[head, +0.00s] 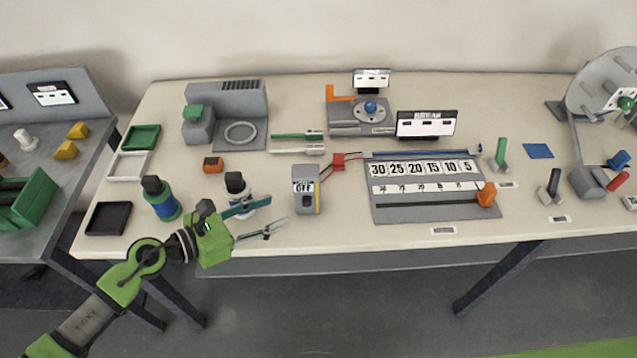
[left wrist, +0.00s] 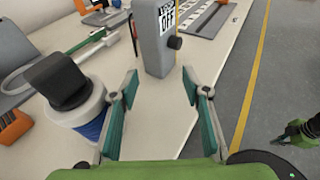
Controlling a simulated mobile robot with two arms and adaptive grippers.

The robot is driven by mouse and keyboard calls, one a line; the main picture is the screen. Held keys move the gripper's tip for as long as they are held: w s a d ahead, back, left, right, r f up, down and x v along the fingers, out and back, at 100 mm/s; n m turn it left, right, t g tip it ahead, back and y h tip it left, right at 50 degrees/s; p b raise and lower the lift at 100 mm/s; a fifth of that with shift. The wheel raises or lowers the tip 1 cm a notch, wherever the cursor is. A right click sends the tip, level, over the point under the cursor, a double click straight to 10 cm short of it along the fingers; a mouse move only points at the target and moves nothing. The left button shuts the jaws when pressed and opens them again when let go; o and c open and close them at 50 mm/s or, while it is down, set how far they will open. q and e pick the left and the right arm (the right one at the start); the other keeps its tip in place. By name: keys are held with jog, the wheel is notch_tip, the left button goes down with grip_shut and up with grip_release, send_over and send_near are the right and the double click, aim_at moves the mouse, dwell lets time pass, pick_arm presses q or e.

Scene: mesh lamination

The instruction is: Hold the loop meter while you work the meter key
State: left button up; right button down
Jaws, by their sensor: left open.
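The loop meter (head: 305,188) is a grey upright box with a display reading OFF, standing near the front edge of the table. In the left wrist view the loop meter (left wrist: 156,38) stands just beyond my fingertips. A small dark knob (left wrist: 175,43) on its side may be the meter key. My left gripper (head: 275,215) is open and empty, left of the meter and pointing toward it. In the left wrist view the open jaws (left wrist: 160,82) have the meter ahead between them, apart from it. A green and dark part (left wrist: 299,133), seemingly my right gripper, shows at the right edge.
A dark-capped bottle (head: 237,187) stands close behind my left gripper, with a blue bottle (head: 160,197) further left. Bare table lies before the meter.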

aim_at(302, 201)
pick_arm(q)
jog(key=shift+w+d, duration=0.1)
jog(key=shift+w+d+f, duration=0.1)
jog(key=shift+w+d, duration=0.05)
jog(key=x, duration=0.7)
jog(key=shift+x, duration=0.8)
jog(key=shift+d+f, duration=0.1)
jog(key=shift+f, duration=0.05)
pick_arm(e)
jog(key=shift+s+r, duration=0.15)
jog(key=shift+s, duration=0.1)
pick_arm(q)
grip_shut()
jog(key=shift+o, duration=1.9)
grip_release()
pick_arm(e)
jog(key=shift+a, duration=0.1)
